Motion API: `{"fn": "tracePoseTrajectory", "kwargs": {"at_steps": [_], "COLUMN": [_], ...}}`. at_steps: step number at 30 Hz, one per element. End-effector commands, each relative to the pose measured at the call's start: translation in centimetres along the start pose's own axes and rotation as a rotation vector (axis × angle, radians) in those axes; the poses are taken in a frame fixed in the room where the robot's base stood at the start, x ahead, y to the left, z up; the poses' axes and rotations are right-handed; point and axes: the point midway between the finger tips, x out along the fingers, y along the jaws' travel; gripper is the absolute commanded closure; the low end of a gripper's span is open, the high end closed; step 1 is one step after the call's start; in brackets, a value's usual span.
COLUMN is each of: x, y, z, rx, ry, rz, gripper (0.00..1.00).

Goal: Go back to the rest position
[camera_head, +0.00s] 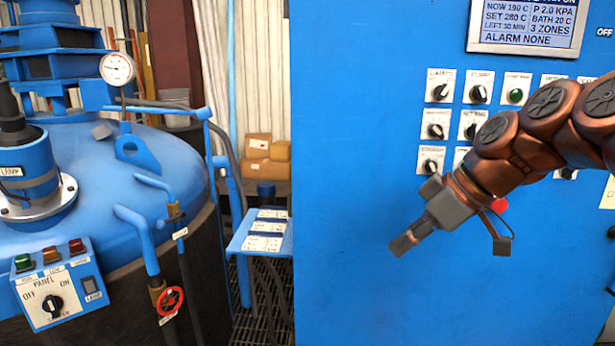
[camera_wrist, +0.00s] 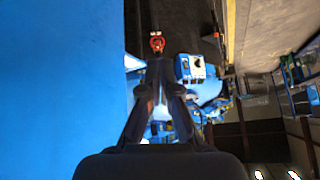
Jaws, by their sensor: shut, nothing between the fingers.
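My gripper (camera_head: 404,243) is in front of the blue control cabinet (camera_head: 350,170) in the head view, below and left of its rows of knobs. It points down and to the left. Its fingers are shut and hold nothing. In the wrist view my gripper (camera_wrist: 158,70) shows with its fingers together, and the red valve wheel (camera_wrist: 157,43) appears beyond the tips. In the head view the red valve wheel (camera_head: 170,300) is at the lower left, well apart from my gripper. My arm comes in from the right and covers some of the knobs.
The blue furnace lid (camera_head: 170,175) with a pressure gauge (camera_head: 117,69) and a small panel box (camera_head: 55,290) stands at left. A blue stand with labels (camera_head: 262,243) is between lid and cabinet. A display (camera_head: 527,22) at top right reads "ALARM NONE". Boxes (camera_head: 265,168) lie behind.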

Motion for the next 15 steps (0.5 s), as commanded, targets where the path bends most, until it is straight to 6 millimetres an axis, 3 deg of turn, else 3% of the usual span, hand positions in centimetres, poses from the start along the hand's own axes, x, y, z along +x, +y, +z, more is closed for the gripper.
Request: {"fn": "tracePoseTrajectory", "kwargs": {"at_steps": [1,8,15], "x": [1.0,5.1,8.1], "y": [-1.5,-7.1,-12.4], "z": [0.8,5.6,12.6], "rx": [0.048,0.301,0.570], "ry": [-0.040,-0.222,-0.414], "rz": [-0.010,-0.008,0.062], "gripper": [1.00,1.00,1.00]}}
